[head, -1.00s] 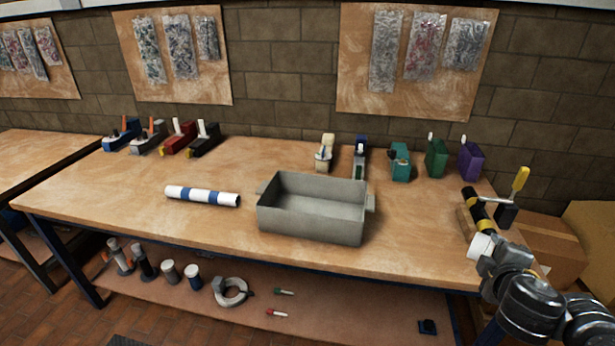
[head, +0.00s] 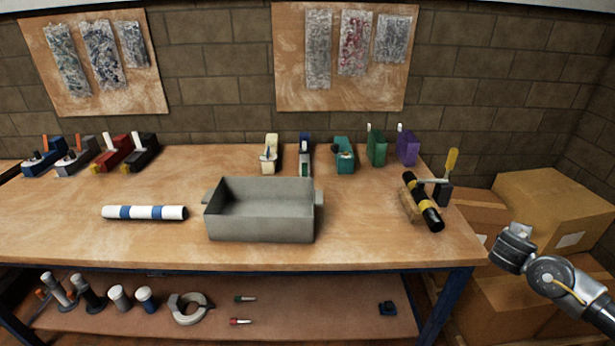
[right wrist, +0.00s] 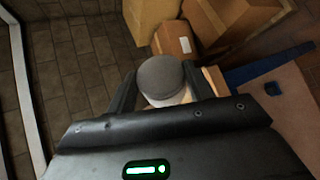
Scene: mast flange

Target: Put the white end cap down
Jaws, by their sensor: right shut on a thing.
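The white end cap (head: 520,229) is held in my right gripper (head: 512,243), off the right end of the workbench (head: 350,225) and above the cardboard boxes. In the right wrist view the cap (right wrist: 162,76) shows a round grey face and a white side, gripped between the two dark fingers of the right gripper (right wrist: 163,92). The gripper is shut on it. The cap is clear of the bench and touches nothing else that I can see. My left gripper is not in view.
A grey bin (head: 260,222) and a white-blue tube (head: 145,213) lie left. Cardboard boxes (head: 550,210) stand right. Bench front right is clear.

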